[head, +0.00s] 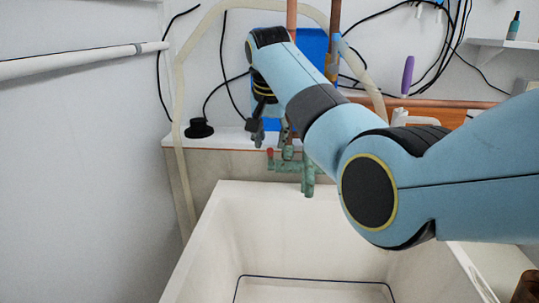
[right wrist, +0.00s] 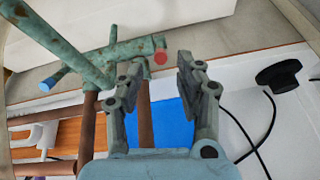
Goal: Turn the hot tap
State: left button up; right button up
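The tap is a weathered green metal fitting (head: 306,172) above the near side of the white sink's back wall. Its red-marked hot handle (head: 270,153) is at its left end. In the right wrist view the tap body (right wrist: 70,40) spans the upper left, with the red end (right wrist: 160,56) near the fingertips and a blue-marked cold handle (right wrist: 45,86) farther left. My right gripper (head: 266,136) is just above the red handle. In the right wrist view its fingers (right wrist: 162,70) are apart with nothing held; contact with the handle cannot be told. My left gripper is out of view.
A deep white sink (head: 205,245) fills the lower middle. A black plug-like object (head: 198,128) sits on the ledge to the left. Copper pipes (head: 292,18), a pale hose (head: 180,90) and black cables run along the back wall.

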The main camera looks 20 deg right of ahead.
aim_at(270, 161)
jog(key=x, duration=0.4)
jog(key=shift+w, duration=0.1)
jog(key=x, duration=0.2)
jog(key=shift+w+d+f+b, duration=0.1)
jog(key=shift+w+f+b, duration=0.05)
jog(key=shift+f+b, duration=0.25)
jog(key=shift+w+f, duration=0.1)
jog(key=shift+f, duration=0.1)
jog(key=shift+c, duration=1.1)
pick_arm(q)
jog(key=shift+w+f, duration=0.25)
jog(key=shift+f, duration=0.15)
pick_arm(e)
grip_shut()
